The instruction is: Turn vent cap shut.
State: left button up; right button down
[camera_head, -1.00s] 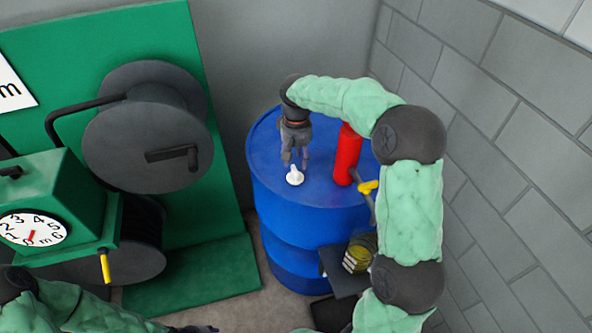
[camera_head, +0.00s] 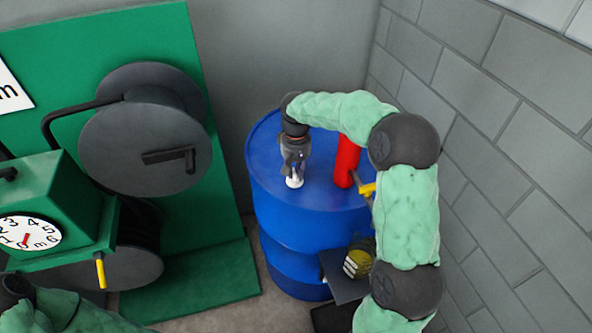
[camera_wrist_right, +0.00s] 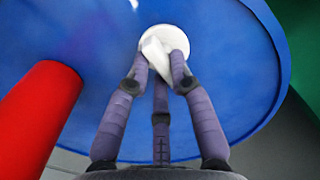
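The white vent cap (camera_head: 294,183) sits on top of the blue drum (camera_head: 325,235), near the front left of its lid. In the right wrist view the cap (camera_wrist_right: 172,38) is a white disc with a raised white grip bar, set slanted. My right gripper (camera_head: 294,170) reaches down onto the cap. In the wrist view its fingers (camera_wrist_right: 161,66) are bent inward, with the bar between their tips. They look shut on it, and the fingertips partly hide the bar. My left gripper is out of view; only part of my left arm shows at the lower left.
A red cylinder (camera_head: 347,163) stands on the drum lid close to the right of my gripper. A yellow-handled tool (camera_head: 366,189) is beside it. A green stand with a dark reel (camera_head: 145,145) and dial box (camera_head: 45,205) is at left. A grey block wall (camera_head: 530,165) bounds the right.

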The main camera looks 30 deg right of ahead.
jog(key=m+p, duration=0.2)
jog(key=m, duration=0.1)
jog(key=shift+s+r+m+p, duration=0.1)
jog(key=shift+m+p, duration=0.2)
jog(key=shift+p, duration=0.05)
jog(key=m+p, duration=0.2)
jog(key=m, duration=0.2)
jog(key=shift+a, duration=0.1)
jog(key=m+p, duration=0.1)
jog(key=m, duration=0.4)
jog(key=shift+s+a, duration=0.1)
jog(key=m+p, duration=0.1)
jog(key=m, duration=0.4)
jog(key=shift+a, duration=0.1)
jog(key=shift+m, duration=0.3)
jog(key=c, duration=1.1)
grip_release()
